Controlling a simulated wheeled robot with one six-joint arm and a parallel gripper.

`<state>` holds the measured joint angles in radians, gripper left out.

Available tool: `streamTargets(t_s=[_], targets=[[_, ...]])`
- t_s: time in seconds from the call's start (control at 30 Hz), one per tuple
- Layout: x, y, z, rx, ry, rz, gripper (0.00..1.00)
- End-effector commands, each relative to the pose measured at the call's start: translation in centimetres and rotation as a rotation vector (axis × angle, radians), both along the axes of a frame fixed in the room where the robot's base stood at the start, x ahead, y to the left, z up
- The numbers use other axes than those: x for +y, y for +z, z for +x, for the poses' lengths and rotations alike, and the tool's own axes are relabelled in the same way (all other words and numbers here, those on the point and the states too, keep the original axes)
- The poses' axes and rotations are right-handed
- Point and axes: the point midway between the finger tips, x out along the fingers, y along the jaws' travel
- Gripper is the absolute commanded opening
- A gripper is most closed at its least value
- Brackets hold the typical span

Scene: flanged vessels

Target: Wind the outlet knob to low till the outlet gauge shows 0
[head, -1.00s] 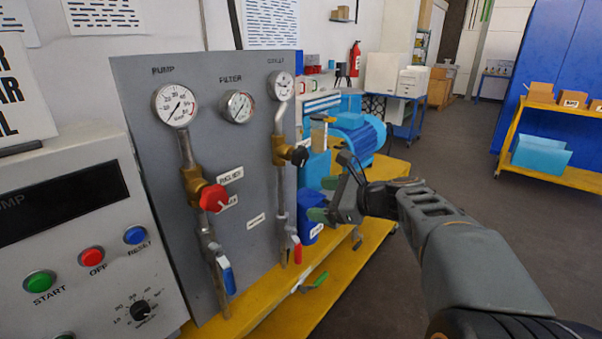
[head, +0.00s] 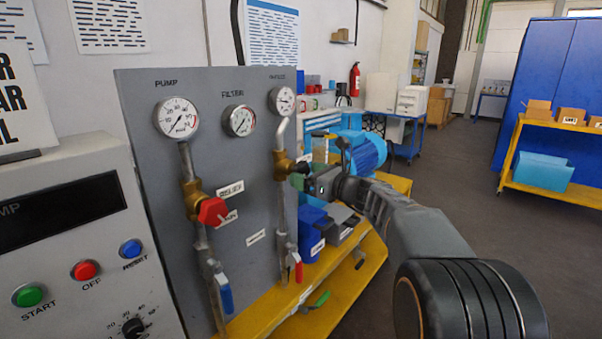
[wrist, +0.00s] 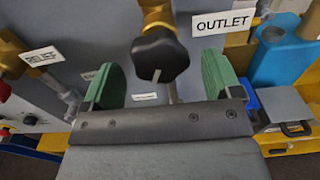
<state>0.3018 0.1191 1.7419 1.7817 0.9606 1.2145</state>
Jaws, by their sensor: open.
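In the head view the knob (head: 299,168) is partly hidden by my gripper (head: 312,181). In the wrist view my gripper (wrist: 162,78) is open, with green pads on both sides of the knob and clear gaps to it. The outlet gauge (head: 283,101) is the small right-hand dial at the panel top; its needle is too small to read.
The grey panel (head: 262,225) also carries the pump gauge (head: 177,117), the filter gauge (head: 239,120) and the red relief knob (head: 212,211). A blue-handled valve (head: 225,291) and a red-handled valve (head: 297,267) sit lower. A blue pump motor (head: 365,152) stands behind my gripper.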

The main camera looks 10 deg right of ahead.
Motion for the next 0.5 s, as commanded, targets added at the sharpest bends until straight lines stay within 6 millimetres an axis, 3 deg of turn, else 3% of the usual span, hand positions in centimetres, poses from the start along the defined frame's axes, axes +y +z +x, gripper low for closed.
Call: streamTargets(t_s=[0.2,0.5], targets=[[1.2,0.0,1.6,0.0,0.002,0.0,0.84],[1.5,0.0,2.0,-0.001,0.0,-0.001,0.84]])
